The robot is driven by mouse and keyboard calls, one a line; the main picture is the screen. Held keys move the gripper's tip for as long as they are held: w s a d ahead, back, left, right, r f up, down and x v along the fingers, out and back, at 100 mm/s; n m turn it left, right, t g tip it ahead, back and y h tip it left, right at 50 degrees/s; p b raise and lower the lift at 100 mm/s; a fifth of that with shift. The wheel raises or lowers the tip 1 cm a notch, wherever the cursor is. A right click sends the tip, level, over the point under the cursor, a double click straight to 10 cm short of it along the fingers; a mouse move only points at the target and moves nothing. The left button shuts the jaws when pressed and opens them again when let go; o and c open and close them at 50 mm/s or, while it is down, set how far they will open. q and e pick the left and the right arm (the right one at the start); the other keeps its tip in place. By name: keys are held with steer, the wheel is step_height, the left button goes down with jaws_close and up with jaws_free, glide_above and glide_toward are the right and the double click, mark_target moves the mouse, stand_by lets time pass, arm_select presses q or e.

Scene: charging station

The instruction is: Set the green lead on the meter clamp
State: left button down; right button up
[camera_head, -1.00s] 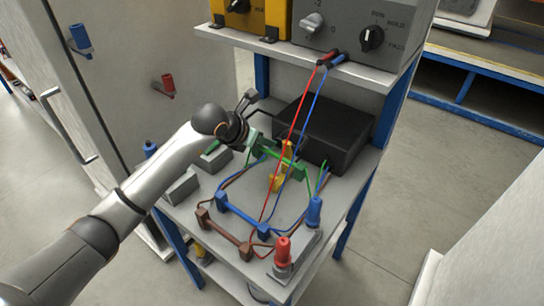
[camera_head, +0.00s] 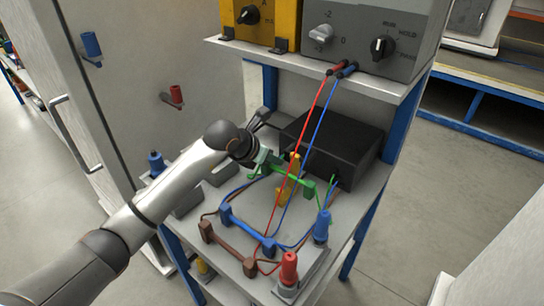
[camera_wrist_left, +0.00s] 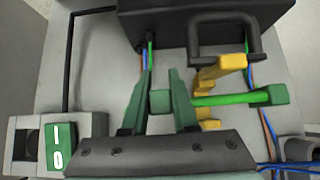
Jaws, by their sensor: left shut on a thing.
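The green lead (camera_head: 288,176) is a bar with an upright block at each end; it lies across the shelf in front of a black box. My left gripper (camera_head: 262,163) is at its left end. In the left wrist view my gripper (camera_wrist_left: 158,103) is shut on the green lead's near block, and the lead's bar (camera_wrist_left: 232,98) runs right to its other block. A yellow piece (camera_wrist_left: 218,75) stands right beside the bar, partly behind it; I cannot tell whether they touch. I cannot tell for sure which part is the meter clamp. My right gripper is not in view.
The black box (camera_head: 330,148) with its handle (camera_wrist_left: 226,22) stands just behind. A blue lead (camera_head: 245,222), a brown lead (camera_head: 226,247), a blue plug (camera_head: 321,226) and a red plug (camera_head: 289,268) are in front. Red and blue cables hang from the grey meter (camera_head: 365,30) above.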

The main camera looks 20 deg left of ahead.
arm_select(q)
step_height(320, 180, down, 2)
steer(key=shift+f+b, duration=0.25)
steer(key=shift+b, duration=0.55)
steer(key=shift+f+b, duration=0.5)
steer(key=shift+f, duration=0.15)
steer(key=shift+f+b, duration=0.35)
steer(key=shift+f, duration=0.2)
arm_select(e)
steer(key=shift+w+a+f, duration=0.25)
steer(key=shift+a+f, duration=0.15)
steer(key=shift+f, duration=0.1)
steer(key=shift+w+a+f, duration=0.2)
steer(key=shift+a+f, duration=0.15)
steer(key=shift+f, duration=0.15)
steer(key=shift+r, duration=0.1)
arm_select(q)
steer(key=c, duration=0.8)
jaws_free()
steer(key=shift+o, duration=0.9)
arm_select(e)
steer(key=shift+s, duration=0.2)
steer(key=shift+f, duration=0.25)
arm_select(q)
steer(key=shift+r, duration=0.15)
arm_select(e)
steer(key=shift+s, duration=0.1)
